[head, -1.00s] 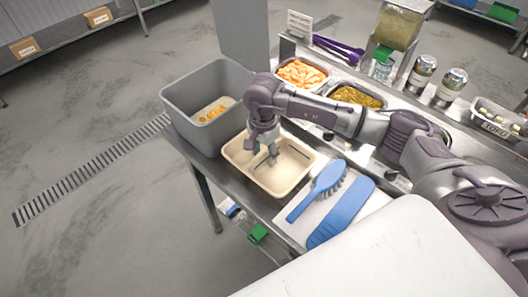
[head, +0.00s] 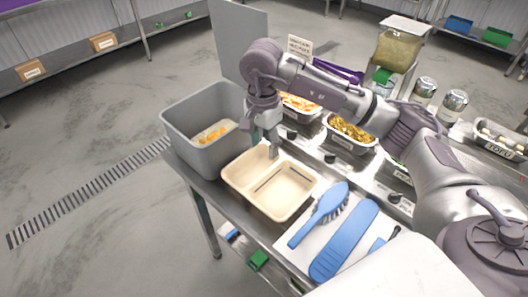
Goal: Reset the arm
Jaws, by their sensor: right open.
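My right gripper (head: 264,147) hangs above the back edge of the beige tray (head: 237,181), pointing down. It is open, with nothing between its fingers. The tray stands on the steel counter and looks empty, with a dark line across its floor. My right arm comes in from the right and passes over the food pans. My left gripper does not show.
A grey bin (head: 178,112) with orange bits inside stands left of the tray. A blue brush (head: 325,209) and a blue flat tool (head: 343,240) lie on a white board. Food pans (head: 350,130), shakers (head: 453,104) and a dispenser (head: 397,48) stand behind.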

